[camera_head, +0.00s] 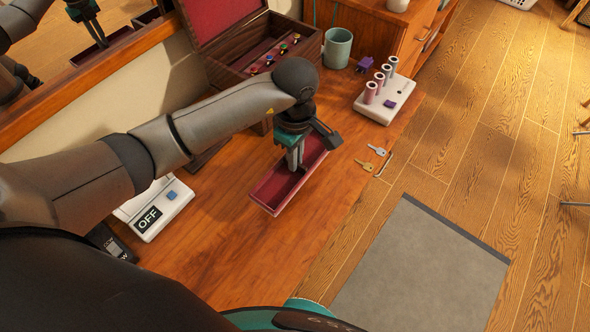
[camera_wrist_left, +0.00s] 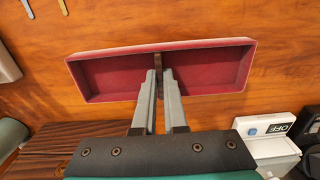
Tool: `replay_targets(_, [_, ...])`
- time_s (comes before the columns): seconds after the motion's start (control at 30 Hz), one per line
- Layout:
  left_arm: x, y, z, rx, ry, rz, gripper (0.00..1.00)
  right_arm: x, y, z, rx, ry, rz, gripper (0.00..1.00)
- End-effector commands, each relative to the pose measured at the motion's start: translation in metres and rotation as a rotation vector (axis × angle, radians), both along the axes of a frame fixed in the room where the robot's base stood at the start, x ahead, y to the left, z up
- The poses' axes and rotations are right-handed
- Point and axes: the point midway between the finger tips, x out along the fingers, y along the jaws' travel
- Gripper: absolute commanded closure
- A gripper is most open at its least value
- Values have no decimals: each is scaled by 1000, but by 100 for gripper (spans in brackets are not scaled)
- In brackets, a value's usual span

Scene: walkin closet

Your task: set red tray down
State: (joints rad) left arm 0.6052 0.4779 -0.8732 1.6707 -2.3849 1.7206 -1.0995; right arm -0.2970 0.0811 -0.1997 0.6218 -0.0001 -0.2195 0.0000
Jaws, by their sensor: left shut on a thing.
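The red tray (camera_head: 270,188), a long shallow tray with a red lining and a pale rim, is over the wooden tabletop in the middle of the head view. It also shows in the wrist view (camera_wrist_left: 112,74), its open side facing the camera. My left gripper (camera_head: 295,163) comes down onto the tray from above. In the wrist view its two fingers (camera_wrist_left: 160,76) are close together at the tray's middle, shut on a narrow part there. The fingers hide part of the tray's middle. I cannot tell whether the tray's underside touches the tabletop. My right gripper is out of view.
An open jewellery box (camera_head: 268,50) stands behind, with a teal mug (camera_head: 337,48) and a white stand with several tubes (camera_head: 385,97) to its right. Keys (camera_head: 364,165) lie near the table edge. A white OFF device (camera_head: 155,207) is at left. Tabletop in front is clear.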

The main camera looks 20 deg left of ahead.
Motion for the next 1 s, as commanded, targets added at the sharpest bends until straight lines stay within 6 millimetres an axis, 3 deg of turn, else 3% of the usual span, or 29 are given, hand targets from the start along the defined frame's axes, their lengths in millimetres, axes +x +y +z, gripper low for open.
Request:
replay_targets(0.23, [0, 0, -19, -1, 0, 1, 100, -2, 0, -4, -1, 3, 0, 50])
replay_targets(0.43, [0, -1, -49, -2, 1, 1, 100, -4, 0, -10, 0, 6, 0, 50])
replay_targets(0.83, [1, 0, -55, -1, -2, -1, 100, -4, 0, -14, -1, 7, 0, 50])
replay_targets(0.87, [1, 0, -54, 0, -1, -1, 89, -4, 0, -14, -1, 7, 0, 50])
replay_targets(1.0, [0, 0, -54, 0, -1, 0, 73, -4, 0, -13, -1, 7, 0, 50])
